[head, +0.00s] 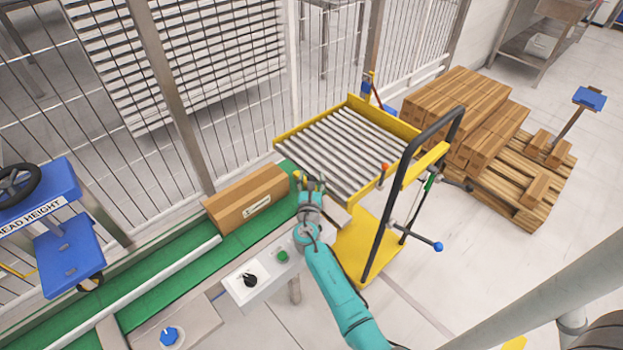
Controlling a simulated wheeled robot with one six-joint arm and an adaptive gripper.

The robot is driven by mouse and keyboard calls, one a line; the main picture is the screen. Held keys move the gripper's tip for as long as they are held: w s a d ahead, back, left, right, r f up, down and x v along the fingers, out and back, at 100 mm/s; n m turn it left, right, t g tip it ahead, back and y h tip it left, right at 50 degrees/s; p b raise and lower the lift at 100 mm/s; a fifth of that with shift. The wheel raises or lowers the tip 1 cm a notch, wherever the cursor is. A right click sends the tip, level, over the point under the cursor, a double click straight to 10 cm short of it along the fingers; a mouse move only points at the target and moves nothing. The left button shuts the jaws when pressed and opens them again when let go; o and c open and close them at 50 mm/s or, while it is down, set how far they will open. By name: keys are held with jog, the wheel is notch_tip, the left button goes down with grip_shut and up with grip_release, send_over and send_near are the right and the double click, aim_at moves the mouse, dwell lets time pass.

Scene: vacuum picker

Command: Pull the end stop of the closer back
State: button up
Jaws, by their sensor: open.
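The closer shows as a long green belt bed (184,273) with a white rail along it, running from lower left to the middle. A brown carton (236,193) with a white label lies at its far end. My gripper (311,180) is open at that end, just right of the carton, at the near corner of the roller cart. Small dark and yellow parts show around the fingertips. I cannot tell the end stop apart from them, nor whether the fingers touch anything; my wrist hides part of that spot.
The yellow-framed roller cart (279,145) stands against the belt's end, its black handle (397,190) to the right. A control box (238,289) with a black knob and green button sits in front. Wire fencing runs behind; stacked cartons (452,109) stand right. Floor is open at lower right.

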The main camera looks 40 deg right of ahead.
grip_shut()
send_over(337, 214)
jog(key=shift+d, duration=0.15)
dwell(0.4)
grip_release()
jog(key=v, duration=1.2)
